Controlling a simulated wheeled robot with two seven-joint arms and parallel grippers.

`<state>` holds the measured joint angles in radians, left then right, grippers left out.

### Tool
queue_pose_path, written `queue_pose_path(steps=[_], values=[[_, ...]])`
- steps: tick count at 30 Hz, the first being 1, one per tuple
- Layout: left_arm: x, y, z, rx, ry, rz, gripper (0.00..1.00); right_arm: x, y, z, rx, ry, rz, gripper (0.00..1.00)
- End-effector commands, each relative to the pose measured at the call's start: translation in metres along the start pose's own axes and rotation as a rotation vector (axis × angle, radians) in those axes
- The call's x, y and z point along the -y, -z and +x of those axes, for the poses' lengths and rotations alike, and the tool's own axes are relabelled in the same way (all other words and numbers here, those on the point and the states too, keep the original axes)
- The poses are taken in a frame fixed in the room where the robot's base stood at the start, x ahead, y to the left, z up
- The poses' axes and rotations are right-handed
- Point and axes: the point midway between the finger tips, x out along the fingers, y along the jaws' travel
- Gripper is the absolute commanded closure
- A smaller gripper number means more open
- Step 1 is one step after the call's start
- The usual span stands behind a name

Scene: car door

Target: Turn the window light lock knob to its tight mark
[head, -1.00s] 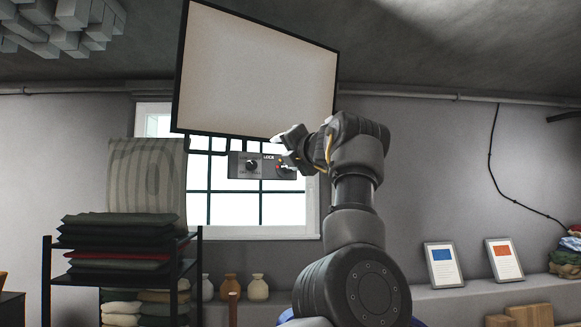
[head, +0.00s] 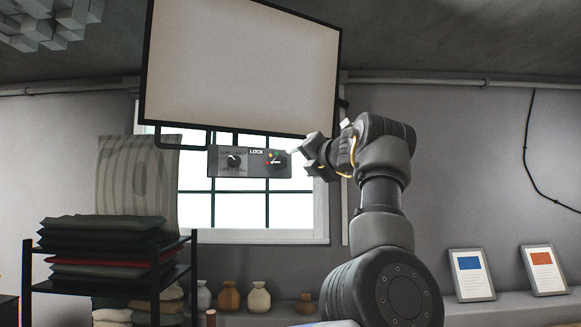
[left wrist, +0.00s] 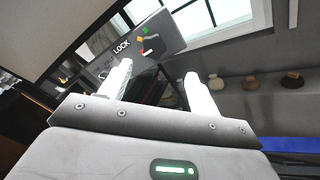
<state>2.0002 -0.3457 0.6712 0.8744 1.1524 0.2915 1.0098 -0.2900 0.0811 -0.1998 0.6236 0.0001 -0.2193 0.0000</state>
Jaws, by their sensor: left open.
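A grey control box (head: 215,168) hangs below a large window light (head: 240,65). It carries the word LOCK, a black knob (head: 233,160) on the left and a dial (head: 275,159) with coloured marks and a pale pointer on the right. The box also shows tilted in the left wrist view (left wrist: 172,32), its coloured marks beyond the fingers. My left gripper (head: 306,158) is just right of the box, near the coloured dial. Its two pale fingers (left wrist: 158,86) stand apart with nothing between them. I cannot read the small lettering. My right gripper is not visible.
A window (head: 250,210) is behind the box. A black shelf with folded cushions (head: 105,240) stands at the lower left. Vases (head: 229,296) and two framed cards (head: 471,275) stand on a ledge. The space just below the box looks clear.

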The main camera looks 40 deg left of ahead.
Motion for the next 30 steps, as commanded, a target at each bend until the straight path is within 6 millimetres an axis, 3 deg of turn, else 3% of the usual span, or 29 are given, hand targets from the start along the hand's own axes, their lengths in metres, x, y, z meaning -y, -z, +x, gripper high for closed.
queue_pose_path(steps=[5,9,18,23,30], values=[[-0.002,-0.003,0.013,0.000,0.000,0.000,0.38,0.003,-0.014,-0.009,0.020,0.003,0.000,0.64],[-0.003,-0.003,0.039,-0.002,0.001,0.003,0.38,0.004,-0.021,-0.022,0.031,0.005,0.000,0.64],[-0.004,-0.002,0.091,-0.002,-0.002,0.002,0.38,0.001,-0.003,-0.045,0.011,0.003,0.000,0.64],[-0.002,-0.001,0.104,-0.001,0.000,0.002,0.38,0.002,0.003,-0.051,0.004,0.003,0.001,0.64],[-0.001,0.000,0.108,0.000,-0.001,0.000,0.38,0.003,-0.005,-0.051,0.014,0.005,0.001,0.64]])
